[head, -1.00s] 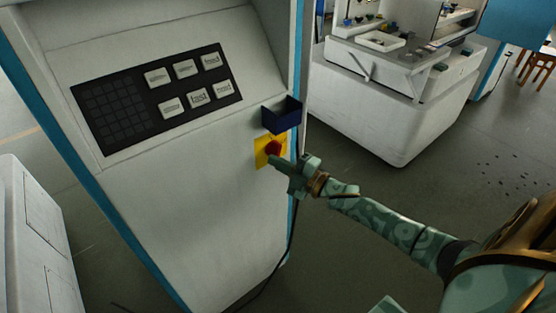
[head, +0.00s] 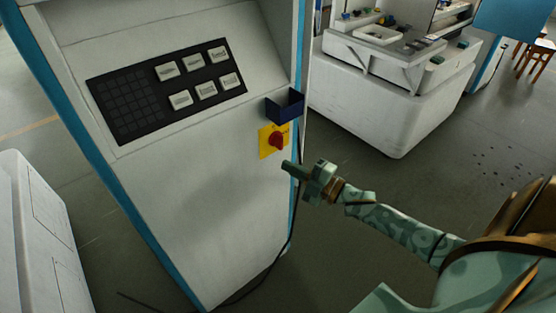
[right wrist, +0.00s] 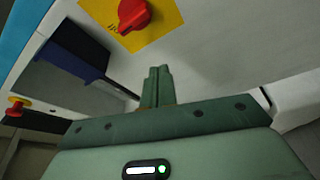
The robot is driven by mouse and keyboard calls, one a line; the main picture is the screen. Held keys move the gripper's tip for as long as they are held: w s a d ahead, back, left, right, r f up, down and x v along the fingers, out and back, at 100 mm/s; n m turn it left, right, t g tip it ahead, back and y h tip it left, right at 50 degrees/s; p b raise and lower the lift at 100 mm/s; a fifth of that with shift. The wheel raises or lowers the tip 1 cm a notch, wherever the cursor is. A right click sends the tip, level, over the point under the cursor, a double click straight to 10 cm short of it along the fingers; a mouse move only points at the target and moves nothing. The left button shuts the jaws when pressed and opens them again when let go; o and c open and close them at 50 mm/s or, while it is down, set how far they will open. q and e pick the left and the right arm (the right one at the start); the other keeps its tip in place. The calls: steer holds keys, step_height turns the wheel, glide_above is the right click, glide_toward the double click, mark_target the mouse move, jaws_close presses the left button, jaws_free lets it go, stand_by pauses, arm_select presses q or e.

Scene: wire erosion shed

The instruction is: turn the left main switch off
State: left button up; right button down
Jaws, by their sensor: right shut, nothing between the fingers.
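The main switch is a red rotary knob (head: 277,141) on a yellow plate (head: 266,151), on the front of the white cabinet, low at its right side. The red knob also shows at the top of the right wrist view (right wrist: 133,14), on its yellow plate (right wrist: 165,22). In that view the knob sits tilted on the plate. My right gripper (head: 288,166) is shut and empty, just below and right of the knob and apart from it. Its closed fingers (right wrist: 154,78) point toward the panel in the right wrist view. My left gripper is not in view.
A dark blue open box (head: 285,106) is fixed to the cabinet just above the switch. A button panel (head: 166,93) sits higher on the cabinet. In the right wrist view another red knob on yellow (right wrist: 16,107) shows at the far left. A white machine (head: 390,95) stands behind at right.

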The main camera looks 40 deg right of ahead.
steer(key=v, duration=0.3)
steer(key=shift+s+r, duration=0.15)
stand_by(0.5)
